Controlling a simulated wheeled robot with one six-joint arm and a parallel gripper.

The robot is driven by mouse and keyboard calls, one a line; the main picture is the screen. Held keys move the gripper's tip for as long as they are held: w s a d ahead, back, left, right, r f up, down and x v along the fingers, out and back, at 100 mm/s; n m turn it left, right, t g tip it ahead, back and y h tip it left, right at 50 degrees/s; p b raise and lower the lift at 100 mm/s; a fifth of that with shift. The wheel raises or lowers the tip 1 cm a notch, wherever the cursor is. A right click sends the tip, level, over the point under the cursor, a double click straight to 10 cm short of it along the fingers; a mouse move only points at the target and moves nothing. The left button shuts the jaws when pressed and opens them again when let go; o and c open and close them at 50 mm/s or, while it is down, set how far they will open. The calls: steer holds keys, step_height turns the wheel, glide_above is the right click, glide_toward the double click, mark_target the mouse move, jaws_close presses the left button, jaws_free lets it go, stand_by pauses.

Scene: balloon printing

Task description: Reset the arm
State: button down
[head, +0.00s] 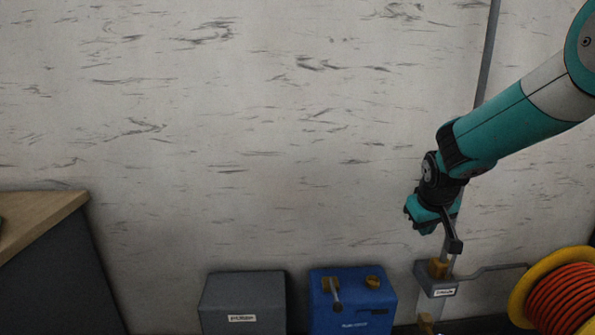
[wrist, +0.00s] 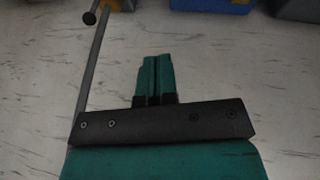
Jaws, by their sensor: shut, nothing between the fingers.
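My arm (head: 515,120) comes in from the upper right of the head view, teal and grey with black joints. My gripper (head: 422,222) hangs at its end, in front of the pale wall and above the machines. In the wrist view my gripper (wrist: 151,62) shows its two teal fingers pressed together, with nothing between them. A dark lever (head: 452,235) shows right beside the gripper in the head view; I cannot tell whether they touch.
A grey pump box (head: 243,300) and a blue box (head: 352,300) stand below, left of the gripper. A grey valve unit (head: 436,285) on a vertical pipe (head: 488,50) and an orange hose reel (head: 560,295) are at right. A wooden-topped cabinet (head: 40,220) is at left. The middle is clear.

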steer(key=s+a+r+n+g+y, duration=0.25)
steer(key=s+a, duration=0.25)
steer(key=s, duration=0.6)
steer(key=s+a+r+n+g+y, duration=0.1)
steer(key=s+a+r, duration=0.3)
steer(key=s, duration=0.7)
steer(key=s+a+r+n+g+y, duration=0.1)
steer(key=s+a+r+n+y, duration=0.1)
steer(key=s+a, duration=0.65)
steer(key=s+d+r+p, duration=0.1)
steer(key=r+p, duration=1.2)
steer(key=s+d+r+p, duration=0.1)
steer(key=s+r+p, duration=0.1)
steer(key=r+p, duration=1)
steer(key=shift+s+d+r+p, duration=0.15)
steer(key=shift+s+r+p, duration=0.15)
steer(key=shift+p, duration=0.2)
